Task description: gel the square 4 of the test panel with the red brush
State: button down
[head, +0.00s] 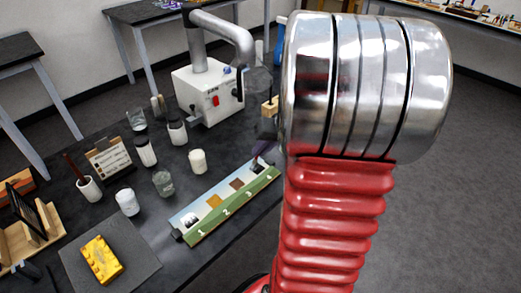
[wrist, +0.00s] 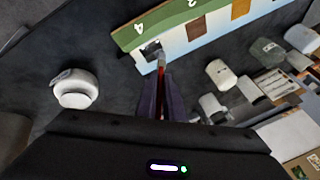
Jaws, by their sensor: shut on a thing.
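The test panel (head: 228,208) lies on the dark bench, with a green numbered strip and a row of coloured patches; 1, 2 and 3 read in the head view, where my arm covers its far end. In the wrist view the panel (wrist: 170,27) is upside down, and square 4 (wrist: 150,47) is a dark and whitish patch. My gripper (wrist: 164,97) is shut on the red brush (wrist: 161,72). The brush points at square 4, its tip at the patch's edge; I cannot tell whether it touches. In the head view my gripper (head: 263,149) is over the panel's far end.
A white cup (head: 90,189) with a dark red stick, several jars and a label board (head: 108,157) stand left of the panel. A white machine (head: 208,92) with a bent pipe stands behind. A yellow block (head: 101,259) lies at front left. A white round thing (wrist: 73,88) shows in the wrist view.

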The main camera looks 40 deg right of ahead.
jog(key=shift+d, duration=1.25)
jog(key=shift+a, duration=1.35)
jog(key=shift+d, duration=1.35)
jog(key=shift+a, duration=0.2)
jog(key=shift+a+f, duration=0.1)
jog(key=shift+a, duration=1.05)
